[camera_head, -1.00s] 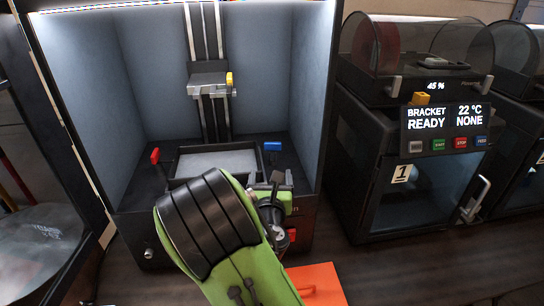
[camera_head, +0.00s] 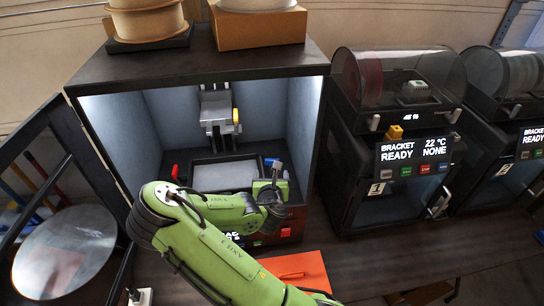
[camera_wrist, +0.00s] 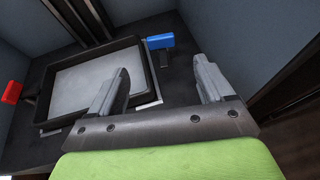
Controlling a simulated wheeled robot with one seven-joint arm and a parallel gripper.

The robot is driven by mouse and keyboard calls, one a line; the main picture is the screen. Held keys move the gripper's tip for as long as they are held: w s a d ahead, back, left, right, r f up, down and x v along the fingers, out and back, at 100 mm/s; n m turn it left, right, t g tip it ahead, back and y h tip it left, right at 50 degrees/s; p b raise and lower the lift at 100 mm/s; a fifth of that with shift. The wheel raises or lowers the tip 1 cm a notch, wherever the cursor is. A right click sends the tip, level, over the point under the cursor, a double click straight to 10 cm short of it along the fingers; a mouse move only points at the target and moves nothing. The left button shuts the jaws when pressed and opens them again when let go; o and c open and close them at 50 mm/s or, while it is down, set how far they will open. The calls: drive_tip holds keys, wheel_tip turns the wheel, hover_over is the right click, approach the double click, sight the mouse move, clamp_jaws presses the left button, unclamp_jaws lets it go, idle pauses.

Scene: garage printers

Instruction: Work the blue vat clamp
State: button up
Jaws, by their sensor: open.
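The blue vat clamp (camera_wrist: 160,41) shows in the wrist view, at the right of the vat, on a dark upright post. In the head view the blue clamp (camera_head: 270,161) is a small patch just behind my gripper. The vat (camera_wrist: 85,78) is a dark-rimmed tray with a pale grey floor, and it also shows in the head view (camera_head: 223,178). A red clamp (camera_wrist: 12,92) is on the vat's left side. My gripper (camera_wrist: 165,85) is open and empty, its two grey fingers apart. The blue clamp lies beyond the gap between the fingertips, apart from them.
The printer cabinet's inner walls (camera_head: 160,125) enclose the vat, with the build head (camera_head: 217,112) above it. An orange sheet (camera_head: 297,270) lies on the bench in front. A second printer (camera_head: 385,160) stands to the right. An open door (camera_head: 60,190) is at the left.

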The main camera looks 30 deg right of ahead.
sight(272, 161)
drive_tip(key=x, duration=1.3)
drive_tip(key=shift+w+d+f, duration=0.1)
drive_tip(key=shift+f, duration=0.15)
drive_tip(key=shift+c, duration=0.5)
drive_tip(key=shift+r, duration=0.1)
drive_tip(key=c, duration=0.9)
